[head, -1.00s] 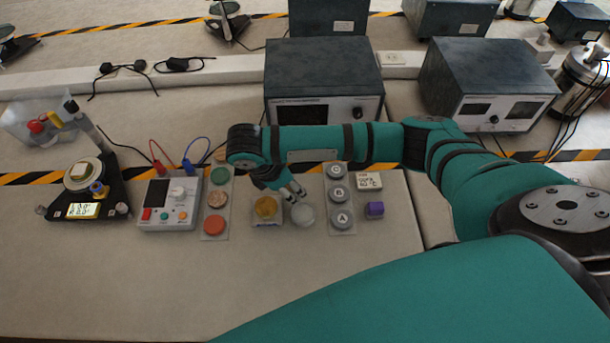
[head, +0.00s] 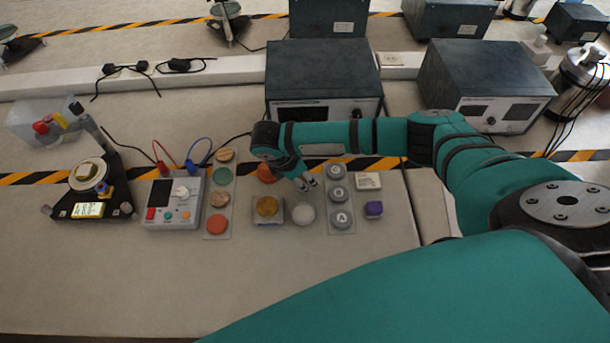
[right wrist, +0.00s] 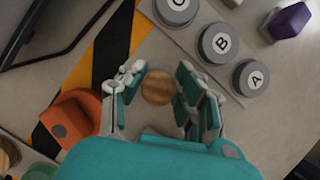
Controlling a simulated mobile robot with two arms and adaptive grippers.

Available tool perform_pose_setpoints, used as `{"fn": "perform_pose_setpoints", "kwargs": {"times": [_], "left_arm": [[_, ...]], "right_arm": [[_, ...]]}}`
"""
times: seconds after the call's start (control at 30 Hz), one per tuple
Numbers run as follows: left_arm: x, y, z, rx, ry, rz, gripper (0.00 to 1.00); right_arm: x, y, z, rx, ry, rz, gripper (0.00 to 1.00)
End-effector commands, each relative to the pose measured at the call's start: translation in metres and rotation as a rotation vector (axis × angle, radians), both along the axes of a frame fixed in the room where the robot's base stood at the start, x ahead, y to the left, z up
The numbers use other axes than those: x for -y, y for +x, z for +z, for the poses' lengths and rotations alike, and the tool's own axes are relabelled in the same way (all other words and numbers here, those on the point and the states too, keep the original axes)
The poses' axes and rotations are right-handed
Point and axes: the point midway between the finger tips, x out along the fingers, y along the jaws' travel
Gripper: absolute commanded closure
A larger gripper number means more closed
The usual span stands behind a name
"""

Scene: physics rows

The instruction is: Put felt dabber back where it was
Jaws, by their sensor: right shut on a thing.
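My right gripper (head: 308,184) is shut on a round wooden-topped thing (right wrist: 158,88), seen from above between the fingers in the right wrist view. It looks like the felt dabber; its underside is hidden, and I cannot tell whether it touches the table. In the head view the gripper is left of the strip with grey discs marked A, B and C (head: 340,197), and just behind a pale round disc (head: 303,213). A gold-topped disc on a square base (head: 267,206) sits to its left. My left gripper is not in view.
An orange thing (head: 267,173) is close left of the gripper. Further left are a strip with coloured discs (head: 218,212) and a grey control box (head: 172,205). A purple block (head: 374,209) and a label card (head: 368,181) lie right. The front of the table is clear.

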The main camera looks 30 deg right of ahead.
Motion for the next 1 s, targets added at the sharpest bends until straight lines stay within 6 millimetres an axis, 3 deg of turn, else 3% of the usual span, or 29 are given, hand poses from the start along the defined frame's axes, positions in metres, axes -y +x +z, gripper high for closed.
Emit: {"fn": "perform_pose_setpoints", "kwargs": {"times": [0.03,0.07,0.23,0.63,1.0], "left_arm": [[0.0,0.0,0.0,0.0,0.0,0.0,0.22],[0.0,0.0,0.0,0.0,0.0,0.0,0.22],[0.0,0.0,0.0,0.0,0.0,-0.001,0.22],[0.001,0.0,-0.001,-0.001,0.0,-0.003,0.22],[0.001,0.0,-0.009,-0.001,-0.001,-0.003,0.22]], "right_arm": [[0.0,0.0,-0.002,0.0,0.0,0.0,0.99],[0.0,0.0,-0.002,0.0,0.0,0.0,0.67],[0.0,0.0,-0.002,0.0,0.0,0.0,0.45],[-0.004,0.001,0.008,0.003,0.004,0.001,0.45],[-0.034,0.002,0.077,0.002,0.003,0.002,0.45]]}}
